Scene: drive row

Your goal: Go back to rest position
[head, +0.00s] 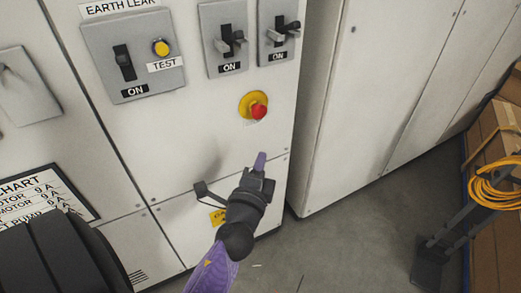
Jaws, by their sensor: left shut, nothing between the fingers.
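My left gripper (261,165) is in front of the lower part of a white cabinet, a little below a red push button on a yellow disc. Its purple fingertips are shut together with nothing between them. The gripper is apart from the button in the picture. My left arm comes up from the bottom edge. My right gripper is not in view.
The white cabinet (165,165) carries a red button (258,111), an earth leak switch plate (134,52) and two lever switches (226,42). Cartons (492,130), an orange cable coil (496,187) and a hand truck (450,215) stand at right. Grey floor (350,235) is clear between.

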